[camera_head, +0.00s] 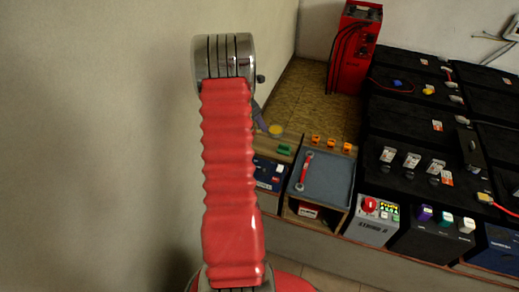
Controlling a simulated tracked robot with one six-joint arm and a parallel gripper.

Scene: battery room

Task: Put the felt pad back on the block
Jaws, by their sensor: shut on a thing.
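My gripper (262,120) shows only in part, as a slim grey piece to the right of my red arm; the arm hides the rest. It is shut on a small round yellow piece at its tip, which looks like the felt pad (275,129). The pad is held over the brown floor area behind the wooden ledge. A dark blue battery block (269,173) stands below it, partly behind my arm, with a green piece (284,150) near its top. I cannot tell for sure which block is the task's.
A grey tray (325,185) holds a red-handled wrench (304,171). Several orange clips stand behind it. A red charger (355,50) stands at the back. Black batteries fill the right, with a grey unit (371,228) in front. A bare wall (90,150) bounds the left.

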